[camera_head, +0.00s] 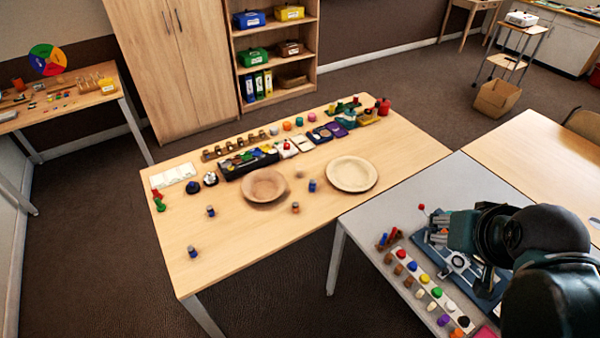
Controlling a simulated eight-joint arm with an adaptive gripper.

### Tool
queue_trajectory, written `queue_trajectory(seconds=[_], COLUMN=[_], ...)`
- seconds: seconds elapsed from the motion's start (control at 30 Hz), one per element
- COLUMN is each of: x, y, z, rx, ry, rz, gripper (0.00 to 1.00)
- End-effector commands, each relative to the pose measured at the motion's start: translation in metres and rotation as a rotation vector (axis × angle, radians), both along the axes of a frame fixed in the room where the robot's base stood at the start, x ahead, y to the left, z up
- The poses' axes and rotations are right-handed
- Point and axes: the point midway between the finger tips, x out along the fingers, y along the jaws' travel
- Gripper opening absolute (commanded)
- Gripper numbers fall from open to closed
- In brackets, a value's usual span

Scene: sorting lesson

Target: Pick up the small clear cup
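I cannot make out a small clear cup for certain in the head view. Several small blue-topped pieces stand on the wooden table, one at its near left (192,252) and one between the plates (312,186); they are too small to tell what they are. My gripper (482,240) is at the lower right, over the grey table (372,222) and its blue tray (434,252). My arm blocks much of that area. The fingertips are not clear, so I cannot tell whether the gripper is open or holds anything.
Two round wooden plates (352,174) (264,186) lie mid-table. A black tray (235,168) and several small coloured pieces line the far side. A white strip with coloured knobs (424,279) lies beside the blue tray. The wooden table's near left is mostly clear.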

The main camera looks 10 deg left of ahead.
Motion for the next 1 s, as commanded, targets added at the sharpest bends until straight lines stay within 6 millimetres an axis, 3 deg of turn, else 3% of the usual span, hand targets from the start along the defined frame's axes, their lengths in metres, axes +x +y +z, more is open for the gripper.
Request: queue_trajectory(seconds=[0.37,1.0], x=[0.033,0.127], y=[0.012,0.054], z=[0.019,0.046], rx=[0.048,0.168], ry=[0.036,0.138], rz=[-0.045,-0.185], gripper=[0.40,0.40])
